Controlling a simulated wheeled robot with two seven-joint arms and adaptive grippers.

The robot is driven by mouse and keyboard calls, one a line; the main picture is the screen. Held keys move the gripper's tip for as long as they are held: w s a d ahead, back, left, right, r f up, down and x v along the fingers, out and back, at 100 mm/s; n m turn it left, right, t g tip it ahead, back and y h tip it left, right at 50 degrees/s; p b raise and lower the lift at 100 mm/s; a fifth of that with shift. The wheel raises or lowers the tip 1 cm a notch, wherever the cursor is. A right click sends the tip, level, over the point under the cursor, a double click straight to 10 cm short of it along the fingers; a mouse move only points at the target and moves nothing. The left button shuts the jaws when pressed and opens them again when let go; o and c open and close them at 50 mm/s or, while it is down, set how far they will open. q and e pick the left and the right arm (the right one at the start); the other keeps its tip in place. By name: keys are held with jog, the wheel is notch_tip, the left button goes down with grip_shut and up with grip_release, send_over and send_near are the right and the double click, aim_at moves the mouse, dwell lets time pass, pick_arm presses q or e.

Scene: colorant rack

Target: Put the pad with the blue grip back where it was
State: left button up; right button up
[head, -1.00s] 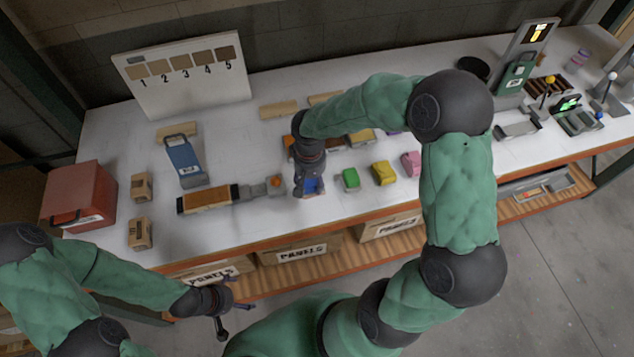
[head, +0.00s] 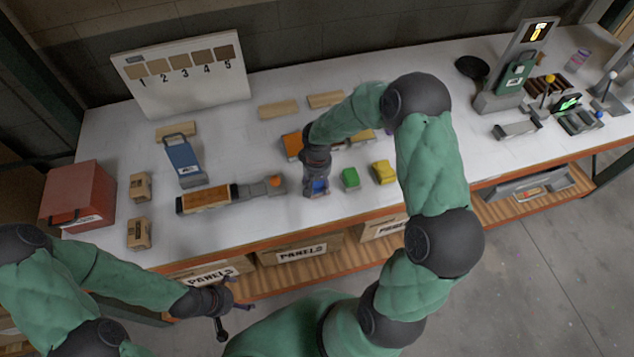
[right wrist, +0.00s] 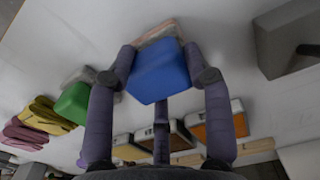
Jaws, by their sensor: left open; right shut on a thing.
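The pad with the blue grip (head: 320,186) is in my right gripper (head: 317,190), left of the green pad in the head view. In the right wrist view the blue grip (right wrist: 160,72) sits between the fingers of my right gripper (right wrist: 160,85), with its pale pad base (right wrist: 155,34) beyond it. I cannot tell whether the base touches the table. The green-grip pad (head: 350,178) and yellow-grip pad (head: 384,172) stand in a row to the right. My left gripper (head: 226,307) is open and empty in front of the table.
A numbered board (head: 182,76) and a red box (head: 78,194) are at the left.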

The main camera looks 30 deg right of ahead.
jog(key=shift+f, duration=0.1)
jog(key=o, duration=1)
jog(key=shift+r, duration=0.55)
notch_tip(320, 180, up, 11)
jog(key=shift+p, duration=0.45)
